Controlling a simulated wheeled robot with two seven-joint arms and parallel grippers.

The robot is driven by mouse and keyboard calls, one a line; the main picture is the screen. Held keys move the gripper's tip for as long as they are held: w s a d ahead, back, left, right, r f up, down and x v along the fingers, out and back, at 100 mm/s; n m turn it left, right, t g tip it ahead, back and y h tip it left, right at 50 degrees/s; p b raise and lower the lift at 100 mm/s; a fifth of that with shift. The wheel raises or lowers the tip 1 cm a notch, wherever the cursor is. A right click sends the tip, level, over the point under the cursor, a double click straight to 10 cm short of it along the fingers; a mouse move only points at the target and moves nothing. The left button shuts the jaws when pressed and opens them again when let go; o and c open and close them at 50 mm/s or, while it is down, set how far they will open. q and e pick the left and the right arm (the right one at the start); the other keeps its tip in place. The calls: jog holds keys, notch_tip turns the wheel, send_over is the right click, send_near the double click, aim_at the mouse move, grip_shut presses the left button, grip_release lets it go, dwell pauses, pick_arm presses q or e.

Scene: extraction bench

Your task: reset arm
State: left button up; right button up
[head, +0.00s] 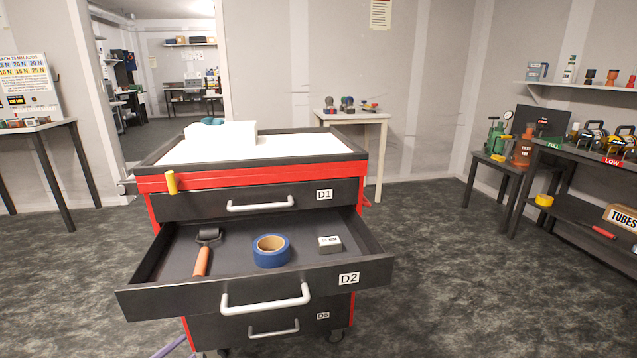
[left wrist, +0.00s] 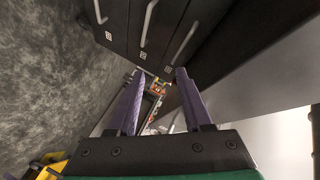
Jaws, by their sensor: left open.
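My left gripper (left wrist: 159,72) shows in the left wrist view with its two purple fingers apart and nothing between them. Dark drawer fronts (left wrist: 150,25) with pale handles show beyond its fingertips. In the head view, only a small purple piece shows at the bottom edge, left of the cart; I cannot tell for sure that it is my gripper. The red and black drawer cart (head: 355,172) stands in the middle. Its drawer D2 (head: 200,300) is pulled out, while D1 (head: 290,197) above is shut. My right gripper is not in view.
Drawer D2 holds a roller (head: 203,256), blue tape (head: 271,252) and a small box (head: 329,244). A white box (head: 232,138) sits on the cart top. A small table (head: 360,116) stands behind, a dark bench (head: 570,210) right. Floor beside the cart is clear.

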pick_arm(q)
jog(key=s+f+n+g+y, duration=0.3)
jog(key=s+f+n, duration=0.2)
jog(key=f, duration=0.6)
jog(key=s+f+n+g+y, duration=0.3)
jog(key=s+f+n, duration=0.2)
jog(key=f, duration=0.5)
jog(key=s+d+f+n+g, duration=0.25)
jog(key=s+d+f, duration=0.2)
jog(key=s, duration=0.25)
jog(key=s+d+f+n+g, duration=0.1)
jog(key=s+d+f+g, duration=0.3)
jog(key=s+f, duration=0.25)
jog(key=s+a+r+p, duration=0.1)
jog(key=s+r+p, duration=1)
jog(key=p, duration=0.9)
jog(key=shift+s+a+r+g+h+p, duration=0.15)
jog(key=shift+s+r+g+h+p, duration=0.25)
jog(key=shift+s, duration=1.15)
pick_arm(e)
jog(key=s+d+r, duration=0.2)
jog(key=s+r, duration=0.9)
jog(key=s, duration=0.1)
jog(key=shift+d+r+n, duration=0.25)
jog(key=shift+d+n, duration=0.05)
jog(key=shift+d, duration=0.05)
